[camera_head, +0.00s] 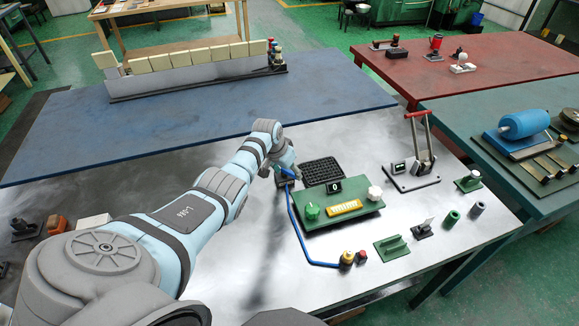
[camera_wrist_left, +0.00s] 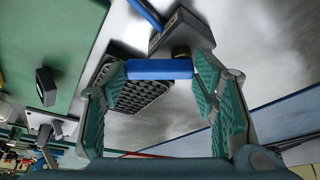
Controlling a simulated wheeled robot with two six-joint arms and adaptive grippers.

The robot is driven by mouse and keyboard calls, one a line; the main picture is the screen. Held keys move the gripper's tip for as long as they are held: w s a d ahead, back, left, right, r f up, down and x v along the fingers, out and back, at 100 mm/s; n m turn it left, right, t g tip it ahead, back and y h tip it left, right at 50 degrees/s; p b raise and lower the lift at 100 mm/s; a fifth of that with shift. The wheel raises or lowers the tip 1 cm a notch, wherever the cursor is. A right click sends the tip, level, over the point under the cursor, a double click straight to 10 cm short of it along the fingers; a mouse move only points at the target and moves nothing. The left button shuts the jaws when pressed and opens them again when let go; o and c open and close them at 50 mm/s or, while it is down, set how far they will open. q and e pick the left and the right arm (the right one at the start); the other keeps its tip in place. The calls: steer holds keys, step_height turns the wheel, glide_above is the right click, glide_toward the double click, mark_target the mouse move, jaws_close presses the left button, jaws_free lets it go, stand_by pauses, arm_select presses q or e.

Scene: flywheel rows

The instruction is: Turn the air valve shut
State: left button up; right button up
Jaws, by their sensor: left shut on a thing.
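The air valve (camera_wrist_left: 182,32) is a dark grey block with a brass stem on the steel table. Its blue handle (camera_wrist_left: 160,69) lies crosswise between my fingertips in the left wrist view. My left gripper (camera_wrist_left: 158,76) has a teal padded finger at each end of the handle and is shut on it. In the head view my left gripper (camera_head: 287,169) reaches down over the valve, so the handle is mostly hidden there. A blue hose (camera_head: 296,222) runs from the valve along the table. My right gripper is not in view.
A black perforated mat (camera_head: 322,171) lies close beside the valve. A green panel (camera_head: 340,217) with knobs stands just in front. A red-handled toggle press (camera_head: 414,182) stands to the right. The bare steel (camera_head: 235,262) left of the hose is clear.

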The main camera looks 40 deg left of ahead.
arm_select(q)
steer(key=shift+s+a+f+m+h+b, duration=0.15)
steer(key=shift+m+h+b, duration=0.15)
steer(key=shift+m+b, duration=0.45)
steer(key=m+b, duration=0.1)
steer(key=m, duration=0.1)
steer(key=m+h+b, duration=0.1)
steer(key=b, duration=0.1)
steer(key=shift+s+a+f+m, duration=0.1)
steer(key=shift+s+a+m, duration=0.1)
steer(key=shift+m, duration=0.15)
steer(key=shift+s+a+r+m+g+h+b, duration=0.15)
steer(key=shift+m+h+b, duration=0.1)
steer(key=shift+m+b, duration=0.35)
steer(key=shift+s+r+m+g+h+b, duration=0.15)
steer(key=shift+m+h+b, duration=0.2)
steer(key=shift+b, duration=0.45)
steer(key=shift+w, duration=0.1)
steer(key=o, duration=1.2)
steer(key=shift+f, duration=0.1)
steer(key=shift+c, duration=0.2)
steer(key=v, duration=1.2)
